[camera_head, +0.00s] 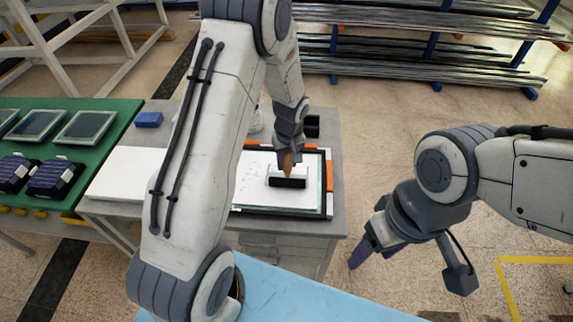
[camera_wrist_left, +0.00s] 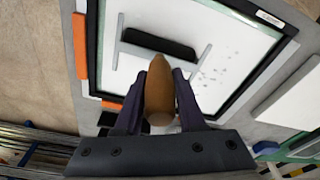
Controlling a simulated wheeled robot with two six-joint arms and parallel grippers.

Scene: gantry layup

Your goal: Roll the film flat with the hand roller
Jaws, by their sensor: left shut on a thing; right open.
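The hand roller has a brown handle and a black roller (camera_head: 287,182) with a light metal frame. My left gripper (camera_head: 290,152) is shut on its handle, which also shows between the fingers in the left wrist view (camera_wrist_left: 160,88). The black roller (camera_wrist_left: 157,44) lies over the pale film (camera_wrist_left: 210,35) inside a black-framed glass panel (camera_head: 328,185). I cannot tell whether the roller touches the film. Small grey specks show on the film right of the roller. My arm hides the panel's left part in the head view. My right gripper (camera_head: 370,250) is open and empty, right of the table.
The panel lies on a grey table (camera_head: 337,135) with orange pieces at its edge. A white board (camera_head: 120,172) and a blue block (camera_head: 148,119) lie left of my arm. A green bench (camera_head: 110,122) holds dark panels. Bare floor lies to the right.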

